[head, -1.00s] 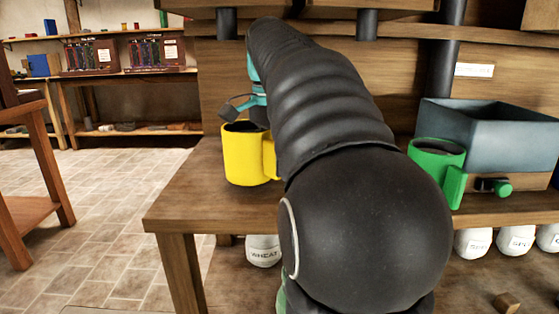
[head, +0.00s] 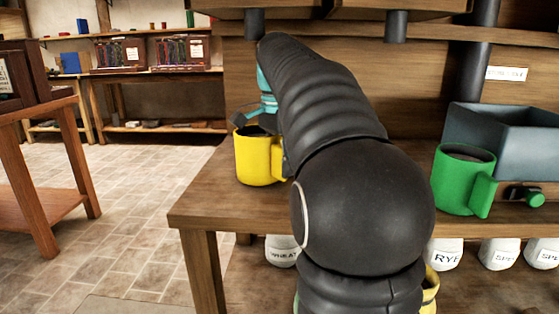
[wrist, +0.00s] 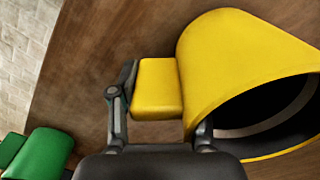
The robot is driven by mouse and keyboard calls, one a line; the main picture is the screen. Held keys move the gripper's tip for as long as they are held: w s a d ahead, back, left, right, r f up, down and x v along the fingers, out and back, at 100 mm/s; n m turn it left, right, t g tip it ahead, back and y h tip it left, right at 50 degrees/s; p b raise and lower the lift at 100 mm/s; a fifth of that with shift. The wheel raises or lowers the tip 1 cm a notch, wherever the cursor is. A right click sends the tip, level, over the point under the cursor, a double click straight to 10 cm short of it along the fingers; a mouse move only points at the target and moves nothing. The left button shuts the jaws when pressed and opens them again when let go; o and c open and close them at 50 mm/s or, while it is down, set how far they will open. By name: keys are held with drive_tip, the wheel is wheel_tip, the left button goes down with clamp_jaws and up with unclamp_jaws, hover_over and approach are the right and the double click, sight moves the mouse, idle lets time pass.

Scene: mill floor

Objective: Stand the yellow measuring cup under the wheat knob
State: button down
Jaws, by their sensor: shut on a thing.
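A yellow measuring cup (head: 257,160) stands upright at the left end of the wooden bench (head: 205,205), and I cannot tell whether its base touches the bench. In the wrist view, my gripper (wrist: 160,105) is shut on the handle of the yellow cup (wrist: 235,60), whose dark opening faces the lower right. A sack marked wheat (head: 282,250) sits below the bench. I cannot make out a knob marked wheat.
A green cup (head: 460,180) stands on the bench to the right, before a grey-blue bin (head: 500,130). A green knob (head: 535,200) is beside it. More sacks (head: 500,253) sit below. A brown stand (head: 45,200) is at the left, with open tiled floor between.

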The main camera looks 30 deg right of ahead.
idle(0.4)
drive_tip(key=shift+c, duration=2.2)
unclamp_jaws()
